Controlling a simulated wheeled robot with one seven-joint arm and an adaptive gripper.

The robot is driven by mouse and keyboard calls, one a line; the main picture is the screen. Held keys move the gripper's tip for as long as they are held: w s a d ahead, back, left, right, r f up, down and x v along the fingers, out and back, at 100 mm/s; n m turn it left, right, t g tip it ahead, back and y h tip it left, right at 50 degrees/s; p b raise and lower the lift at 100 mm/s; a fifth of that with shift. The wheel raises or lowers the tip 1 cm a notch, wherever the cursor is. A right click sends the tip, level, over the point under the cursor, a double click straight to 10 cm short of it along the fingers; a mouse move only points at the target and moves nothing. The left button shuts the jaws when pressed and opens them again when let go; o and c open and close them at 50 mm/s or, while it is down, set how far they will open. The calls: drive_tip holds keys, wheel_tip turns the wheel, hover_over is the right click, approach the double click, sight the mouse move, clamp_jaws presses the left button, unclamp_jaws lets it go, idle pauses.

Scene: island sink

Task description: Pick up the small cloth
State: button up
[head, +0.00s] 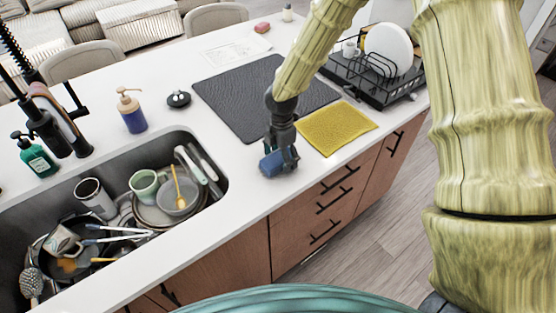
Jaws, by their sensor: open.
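The small cloth is a yellow textured square (337,127) lying flat on the white counter, partly over or against the edge of the dark mat, near the counter's front edge. My gripper (279,163) is just left of the cloth, pointing down close above the counter, and appears empty. It is open, though its fingers are small and partly merged in this view. I cannot tell whether the fingertips touch the counter.
A dark mat (232,105) lies behind the gripper. A black dish rack (375,88) with a white plate (388,48) stands right of it. The sink (215,197) at left holds several dishes. A soap bottle (133,117) stands behind it. Counter between sink and gripper is clear.

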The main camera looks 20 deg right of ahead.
drive_tip(key=c, duration=1.2)
drive_tip(key=shift+r, duration=0.1)
drive_tip(key=shift+r+b, duration=0.6)
drive_tip(key=shift+r, duration=0.2)
drive_tip(key=shift+s+r+b, duration=0.1)
drive_tip(key=shift+r+b, duration=0.4)
drive_tip(key=shift+r, duration=0.4)
drive_tip(key=s+a+b, duration=0.1)
drive_tip(key=s, duration=0.4)
drive_tip(key=s+a+r+b, duration=0.1)
drive_tip(key=s+b, duration=0.1)
drive_tip(key=s, duration=0.3)
drive_tip(key=s+a+b, duration=0.1)
drive_tip(key=s, duration=0.4)
drive_tip(key=shift+s+r, duration=0.25)
